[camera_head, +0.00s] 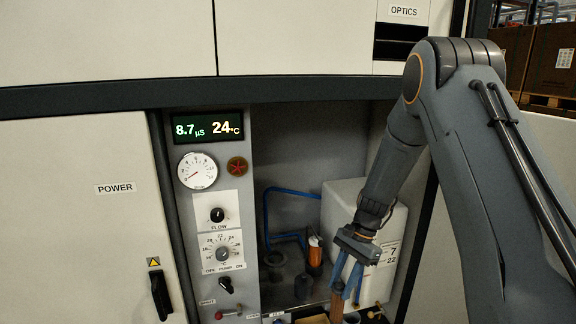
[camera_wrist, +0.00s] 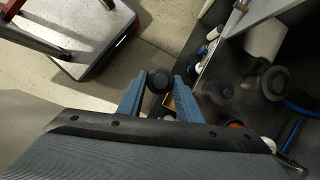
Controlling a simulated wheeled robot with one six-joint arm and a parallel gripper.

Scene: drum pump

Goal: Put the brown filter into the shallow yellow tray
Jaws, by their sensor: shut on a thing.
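My gripper (camera_head: 342,288) points down inside the open cabinet bay, its blue fingers shut on the brown filter (camera_head: 337,308). The filter hangs upright below the fingers, and its lower end is cut off by the bottom edge of the head view. In the wrist view the filter's round black end (camera_wrist: 158,81) shows between the two blue fingers. A tan-yellow surface (camera_head: 312,319) shows in part at the bottom edge of the head view, left of the filter. I cannot tell whether it is the shallow yellow tray.
A white tank (camera_head: 345,205) stands behind my gripper. An orange and black cylinder (camera_head: 314,252) and a blue pipe (camera_head: 266,215) are to its left. A control panel (camera_head: 215,215) borders the bay on the left. A grey platform (camera_wrist: 80,30) on the floor shows in the wrist view.

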